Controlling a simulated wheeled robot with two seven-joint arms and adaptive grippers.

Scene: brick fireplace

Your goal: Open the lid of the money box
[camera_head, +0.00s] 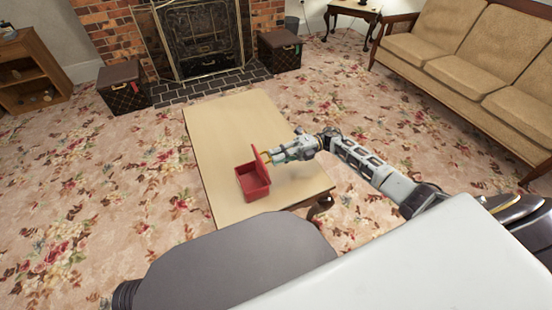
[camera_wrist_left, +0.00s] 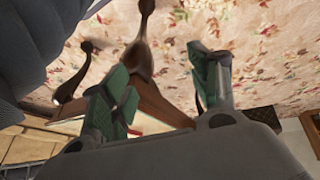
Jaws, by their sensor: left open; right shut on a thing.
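The red money box (camera_head: 254,187) stands on the wooden coffee table (camera_head: 215,125), near its front end. Its lid (camera_head: 259,160) is raised and stands steeply up on the right side, so the box's inside shows. My right gripper (camera_head: 269,155) reaches in from the right and is shut on the lid's raised edge; its fingertips are small in the head view. My left gripper (camera_wrist_left: 163,64) shows in the left wrist view with green-padded fingers spread apart and nothing between them. It is not seen in the head view.
Free tabletop lies behind the box. A tan sofa (camera_head: 455,75) stands at the right, a fireplace (camera_head: 195,40) at the back. Two dark chests (camera_head: 124,88) (camera_head: 280,51) flank the hearth. Table legs (camera_wrist_left: 140,52) show near my left gripper in the wrist view.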

